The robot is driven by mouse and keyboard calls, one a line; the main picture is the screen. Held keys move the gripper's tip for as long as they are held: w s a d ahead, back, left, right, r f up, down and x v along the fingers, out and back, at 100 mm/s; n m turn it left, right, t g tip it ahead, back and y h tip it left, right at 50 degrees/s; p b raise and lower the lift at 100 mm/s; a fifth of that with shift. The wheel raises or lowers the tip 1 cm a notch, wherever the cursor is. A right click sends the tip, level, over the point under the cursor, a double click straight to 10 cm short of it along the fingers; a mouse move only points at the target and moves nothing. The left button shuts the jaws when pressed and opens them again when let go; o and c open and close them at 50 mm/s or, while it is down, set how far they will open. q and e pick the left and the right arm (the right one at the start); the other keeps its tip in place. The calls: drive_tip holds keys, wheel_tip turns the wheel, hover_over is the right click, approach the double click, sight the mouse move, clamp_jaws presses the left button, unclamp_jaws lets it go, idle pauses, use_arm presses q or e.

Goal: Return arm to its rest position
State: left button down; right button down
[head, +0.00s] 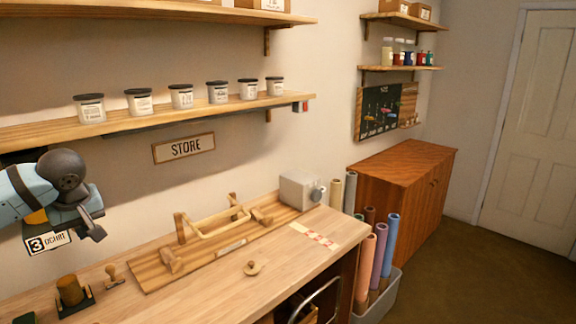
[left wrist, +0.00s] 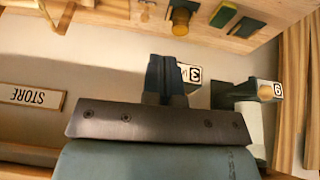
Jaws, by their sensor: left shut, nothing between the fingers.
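My left arm comes in from the left edge of the head view, and its gripper (head: 93,228) hangs above the back left of the wooden workbench (head: 275,285). The gripper is shut and empty, apart from the bench. In the left wrist view the closed fingers (left wrist: 166,70) show, with the scene upside down. A "3 OCHRE" label (head: 48,243) shows just left of and below the gripper, partly hidden by my arm. My right gripper is not in view.
A shelf (head: 150,122) with several lidded jars runs above the arm. The bench holds a dark-based brown cylinder (head: 70,291), a small wooden stamp (head: 115,277), a wooden rack (head: 168,262) and a grey box (head: 297,188). A cabinet (head: 405,180) stands at right.

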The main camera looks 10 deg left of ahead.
use_arm(q)
drive_tip(key=s+d+f+n+g+h+p, duration=0.1)
drive_tip(key=d+f+h, duration=0.45)
drive_tip(key=d, duration=0.45)
drive_tip(key=s+d+f+n+g+h, duration=0.1)
drive_tip(key=d+f+h, duration=0.4)
drive_tip(key=d, duration=0.5)
drive_tip(key=s+d+f+n+t+h+p, duration=0.1)
drive_tip(key=s+d+n+t+h, duration=0.3)
drive_tip(key=d+n, duration=0.45)
drive_tip(key=s+d+f+n+t+h+p, duration=0.1)
drive_tip(key=s+d+n+t+h, duration=0.1)
drive_tip(key=d+n+h, duration=0.7)
drive_tip(key=s+a+f+m+t+y, duration=0.1)
drive_tip(key=s+a+f+m+y, duration=0.1)
drive_tip(key=s+f+m+y, duration=0.3)
drive_tip(key=s+a+f+m+t+y+p, duration=0.1)
drive_tip(key=s+f+m+y, duration=0.4)
drive_tip(key=f+m, duration=0.6)
drive_tip(key=s+a+f+m+t+y, duration=0.1)
drive_tip(key=s+a+f+m+y, duration=0.2)
drive_tip(key=m, duration=1.4)
wheel_tip(320, 180, down, 5)
drive_tip(key=s+y, duration=0.2)
drive_tip(key=y, duration=0.2)
drive_tip(key=shift+s+a+t, duration=0.3)
drive_tip(key=shift+t, duration=0.1)
